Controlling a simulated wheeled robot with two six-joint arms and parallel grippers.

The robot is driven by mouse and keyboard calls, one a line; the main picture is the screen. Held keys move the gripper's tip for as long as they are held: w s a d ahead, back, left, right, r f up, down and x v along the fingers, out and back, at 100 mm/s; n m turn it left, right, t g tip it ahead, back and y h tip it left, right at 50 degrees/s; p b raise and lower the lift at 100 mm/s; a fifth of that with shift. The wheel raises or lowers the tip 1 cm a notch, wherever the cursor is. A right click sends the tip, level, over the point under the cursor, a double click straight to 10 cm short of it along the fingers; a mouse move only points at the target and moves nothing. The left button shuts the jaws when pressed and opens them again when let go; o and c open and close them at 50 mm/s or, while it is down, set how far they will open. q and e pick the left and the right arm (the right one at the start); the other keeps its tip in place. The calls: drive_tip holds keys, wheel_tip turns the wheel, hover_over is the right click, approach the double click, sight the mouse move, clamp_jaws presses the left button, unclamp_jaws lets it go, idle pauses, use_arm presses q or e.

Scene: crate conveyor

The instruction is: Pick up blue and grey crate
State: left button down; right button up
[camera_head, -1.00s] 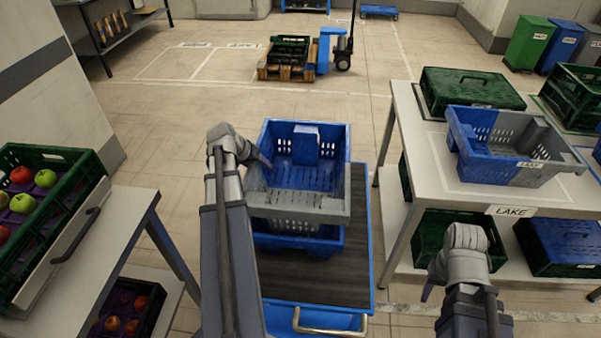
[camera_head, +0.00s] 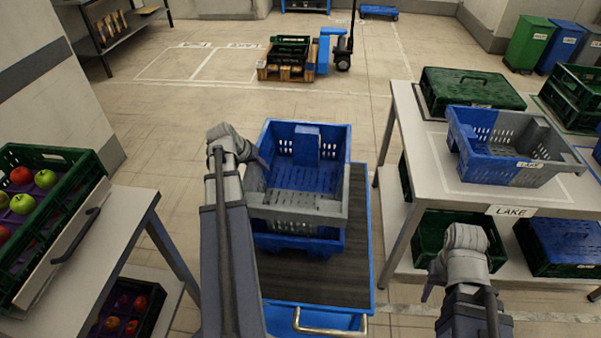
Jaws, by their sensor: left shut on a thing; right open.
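A blue and grey crate (camera_head: 334,212) sits on top of another blue crate (camera_head: 298,245) on the cart in the middle. Its far half is blue and its near half is grey. My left gripper (camera_head: 262,168) is shut on the left wall of this upper crate; its fingertips are partly hidden. A second blue and grey crate (camera_head: 530,176) stands on the right table. My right gripper (camera_head: 430,290) is open and empty, low in front of the right table, apart from both crates.
The blue cart (camera_head: 310,280) has a dark, bare near deck. A green lidded crate (camera_head: 470,90) stands on the right table (camera_head: 430,150). A green crate of apples (camera_head: 70,165) stands at the left.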

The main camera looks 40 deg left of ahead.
use_arm(q)
drive_tip(key=shift+r, duration=0.15)
idle(0.7)
wheel_tip(320, 180, up, 10)
drive_tip(key=p, duration=1)
drive_tip(key=shift+r+p, duration=0.2)
drive_tip(key=shift+p, duration=0.1)
drive_tip(key=shift+f, duration=0.15)
wheel_tip(320, 180, down, 10)
drive_tip(key=b, duration=0.9)
drive_tip(key=shift+r+b, duration=0.25)
drive_tip(key=shift+b, duration=0.1)
drive_tip(key=shift+f+b, duration=0.25)
drive_tip(key=shift+b, duration=0.05)
drive_tip(key=c, duration=0.7)
unclamp_jaws()
drive_tip(key=shift+r, duration=0.1)
